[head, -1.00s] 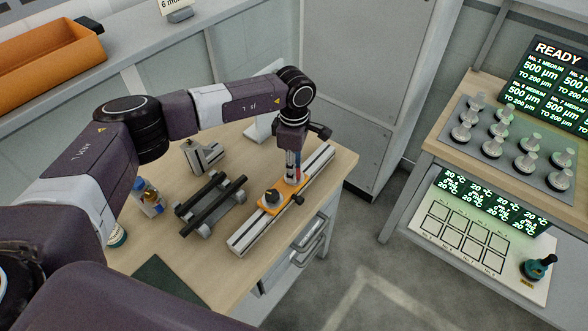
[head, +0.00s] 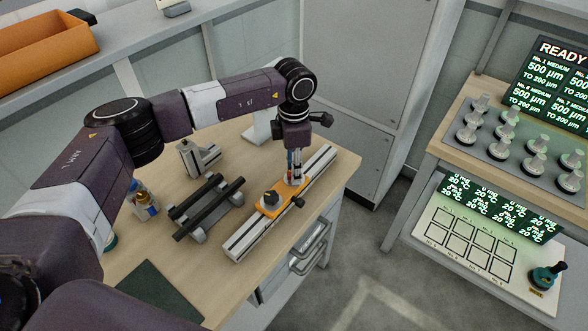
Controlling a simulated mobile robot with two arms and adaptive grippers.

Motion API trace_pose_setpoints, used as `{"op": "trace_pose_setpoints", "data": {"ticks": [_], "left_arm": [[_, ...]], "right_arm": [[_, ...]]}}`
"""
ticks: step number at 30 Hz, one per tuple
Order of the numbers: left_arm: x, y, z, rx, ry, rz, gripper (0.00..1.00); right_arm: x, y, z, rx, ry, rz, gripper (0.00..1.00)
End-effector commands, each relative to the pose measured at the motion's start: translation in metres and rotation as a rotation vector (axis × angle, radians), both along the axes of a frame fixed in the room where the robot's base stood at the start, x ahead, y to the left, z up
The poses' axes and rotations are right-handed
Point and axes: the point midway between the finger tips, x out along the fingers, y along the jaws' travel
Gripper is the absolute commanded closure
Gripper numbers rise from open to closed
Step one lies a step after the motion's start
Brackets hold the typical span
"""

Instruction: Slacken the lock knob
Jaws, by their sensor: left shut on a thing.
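A silver rail (head: 243,233) lies slantwise on the wooden bench. An orange carriage (head: 268,211) sits across it, with a black knob (head: 271,198) on top at the near end. A second black knob (head: 299,201) sticks out at the carriage's right side. My left gripper (head: 294,180) points straight down at the far end of the carriage. It is shut on a small light-grey round piece, seemingly the lock knob, mostly hidden by the fingers. Blue and red marks show on the gripper's left side. My right gripper is not in view.
A black-barred stand (head: 207,208), a grey metal bracket (head: 198,158) and small bottles (head: 143,202) stand left of the rail. A dark green mat (head: 160,292) lies at the front. A lit panel and several silver knobs (head: 508,116) are on the right bench.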

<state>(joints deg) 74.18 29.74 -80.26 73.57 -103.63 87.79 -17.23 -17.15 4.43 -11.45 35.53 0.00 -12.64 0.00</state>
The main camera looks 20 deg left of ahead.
Motion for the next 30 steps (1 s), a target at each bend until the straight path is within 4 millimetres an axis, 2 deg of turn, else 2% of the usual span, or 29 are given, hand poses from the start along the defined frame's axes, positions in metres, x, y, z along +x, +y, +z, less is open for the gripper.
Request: {"op": "trace_pose_setpoints", "data": {"ticks": [8,9,14,23,26,30], "left_arm": [[0.001,0.000,0.001,0.000,-0.002,0.001,0.96],[0.001,0.000,0.001,0.000,-0.002,0.001,0.71],[0.001,0.000,0.001,0.000,-0.001,0.000,0.54],[0.000,0.000,0.002,0.000,-0.001,0.000,0.54],[0.001,0.000,0.011,-0.001,-0.003,0.000,0.54],[0.002,0.000,0.037,-0.001,-0.005,-0.001,0.54]], "right_arm": [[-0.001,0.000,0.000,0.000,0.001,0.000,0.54],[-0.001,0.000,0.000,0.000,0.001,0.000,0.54],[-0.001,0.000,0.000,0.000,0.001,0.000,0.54],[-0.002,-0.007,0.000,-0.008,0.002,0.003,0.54],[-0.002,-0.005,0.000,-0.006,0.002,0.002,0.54],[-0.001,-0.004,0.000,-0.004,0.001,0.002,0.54]]}}
